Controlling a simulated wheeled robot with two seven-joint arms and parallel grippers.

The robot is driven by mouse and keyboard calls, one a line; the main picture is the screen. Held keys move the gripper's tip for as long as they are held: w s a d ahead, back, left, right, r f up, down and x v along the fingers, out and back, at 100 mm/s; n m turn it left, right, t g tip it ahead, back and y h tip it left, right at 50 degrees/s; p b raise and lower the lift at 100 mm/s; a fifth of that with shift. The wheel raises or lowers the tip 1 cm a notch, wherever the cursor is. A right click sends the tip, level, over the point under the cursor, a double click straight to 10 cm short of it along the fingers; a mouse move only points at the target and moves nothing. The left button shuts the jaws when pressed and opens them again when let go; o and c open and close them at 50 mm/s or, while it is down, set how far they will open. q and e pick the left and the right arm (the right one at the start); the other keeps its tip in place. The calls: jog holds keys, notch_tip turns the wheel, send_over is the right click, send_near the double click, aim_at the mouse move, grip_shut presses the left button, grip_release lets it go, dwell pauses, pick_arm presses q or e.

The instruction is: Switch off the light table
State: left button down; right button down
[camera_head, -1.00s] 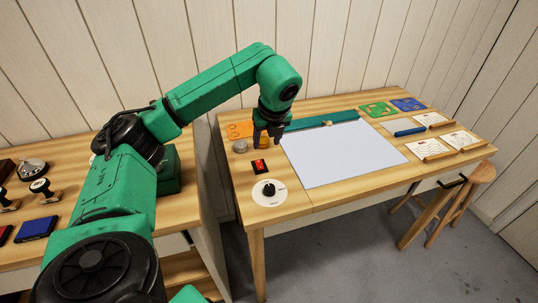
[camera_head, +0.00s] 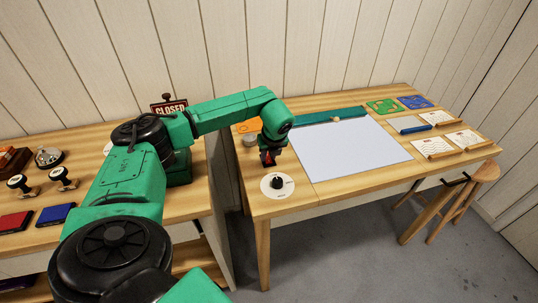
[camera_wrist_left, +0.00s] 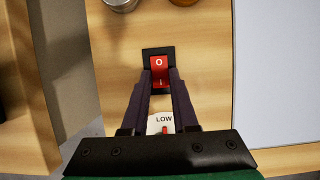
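The light table is a pale, flat panel (camera_head: 350,150) set on the wooden desk; its edge also shows at the right of the left wrist view (camera_wrist_left: 275,75). A red rocker switch (camera_wrist_left: 159,67) marked "O" and "I" sits in a black frame to its left. My left gripper (camera_wrist_left: 161,74) points down at the switch, its two dark fingers slightly apart with red showing between them. I cannot tell whether they touch it. In the head view the gripper (camera_head: 268,158) mostly hides the switch. A dial with a black knob (camera_head: 277,182) lies just in front. My right gripper is out of view.
A green strip (camera_head: 320,117) runs along the panel's back edge. Coloured and white cards and a blue bar (camera_head: 416,130) lie to the right. A metal jar (camera_head: 249,140) stands behind the switch. A second table with stamps (camera_head: 63,178) is at left.

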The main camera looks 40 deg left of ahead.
pick_arm(q)
jog(key=shift+w+a+r+g+h, duration=0.15)
jog(key=shift+g+h, duration=0.25)
jog(key=shift+h, duration=0.2)
jog(key=shift+w+a+r+g+h, duration=0.15)
jog(key=shift+g+h, duration=0.25)
jog(key=shift+h, duration=0.2)
jog(key=c, duration=0.7)
grip_release()
jog(key=r, duration=0.4)
jog(key=d+r+b, duration=0.1)
jog(key=r, duration=0.4)
jog(key=s+r, duration=0.1)
jog(key=r, duration=0.4)
jog(key=shift+s+d+r, duration=0.1)
jog(key=shift+d+r, duration=0.05)
jog(key=shift+d, duration=0.15)
